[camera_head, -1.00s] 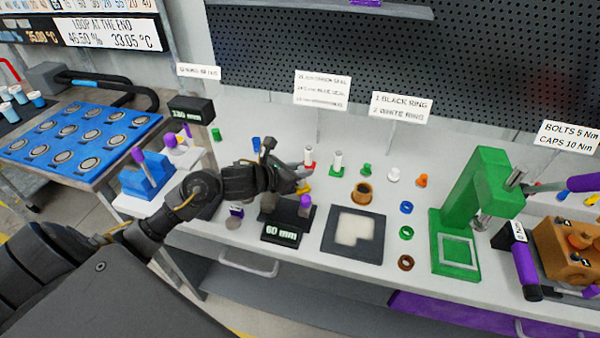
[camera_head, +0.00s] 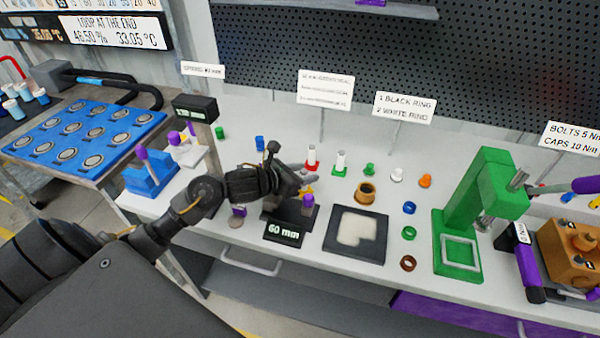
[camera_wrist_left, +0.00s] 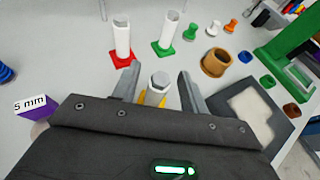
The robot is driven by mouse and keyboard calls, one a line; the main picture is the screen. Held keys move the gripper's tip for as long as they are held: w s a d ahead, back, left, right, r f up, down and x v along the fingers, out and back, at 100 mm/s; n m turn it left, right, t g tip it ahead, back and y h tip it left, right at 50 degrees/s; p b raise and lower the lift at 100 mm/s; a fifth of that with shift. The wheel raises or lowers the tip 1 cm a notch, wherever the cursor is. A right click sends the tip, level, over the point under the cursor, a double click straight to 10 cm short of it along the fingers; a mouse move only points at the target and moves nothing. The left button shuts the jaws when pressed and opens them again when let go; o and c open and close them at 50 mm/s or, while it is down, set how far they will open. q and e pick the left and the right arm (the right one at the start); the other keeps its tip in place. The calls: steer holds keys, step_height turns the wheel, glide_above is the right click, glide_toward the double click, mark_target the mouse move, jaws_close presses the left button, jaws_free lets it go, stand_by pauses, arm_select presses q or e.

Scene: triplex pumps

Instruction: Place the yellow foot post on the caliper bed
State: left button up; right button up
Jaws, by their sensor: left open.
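The yellow foot post (camera_wrist_left: 157,92) stands upright between the two fingers of my left gripper (camera_wrist_left: 158,82) in the left wrist view. It has a pale hexagonal top, and a little of its yellow foot shows below. The fingers are open on both sides of it. In the head view my left gripper (camera_head: 308,177) hides most of the post, with a bit of yellow foot (camera_head: 307,189) showing. The black caliper bed (camera_head: 271,214) with a "60 mm" display and purple jaw piece lies just in front, partly covered by the gripper.
A red foot post (camera_head: 312,157) and a green foot post (camera_head: 340,162) stand just behind. A brown cup (camera_head: 366,192), a dark tray (camera_head: 333,243) and small coloured rings lie to the right. A green press (camera_head: 470,200) stands farther right.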

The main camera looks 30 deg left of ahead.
arm_select(q)
steer(key=shift+r, duration=0.25)
steer(key=v, duration=0.3)
steer(key=b+v, duration=0.1)
steer(key=v, duration=0.6)
steer(key=shift+s+a+f, duration=0.15)
steer(key=shift+s+a, duration=0.05)
steer(key=shift+s, duration=0.15)
steer(key=shift+s+a+r+b, duration=0.15)
steer(key=shift+s+r+b, duration=0.2)
steer(key=shift+s, duration=0.2)
steer(key=shift+s, duration=0.1)
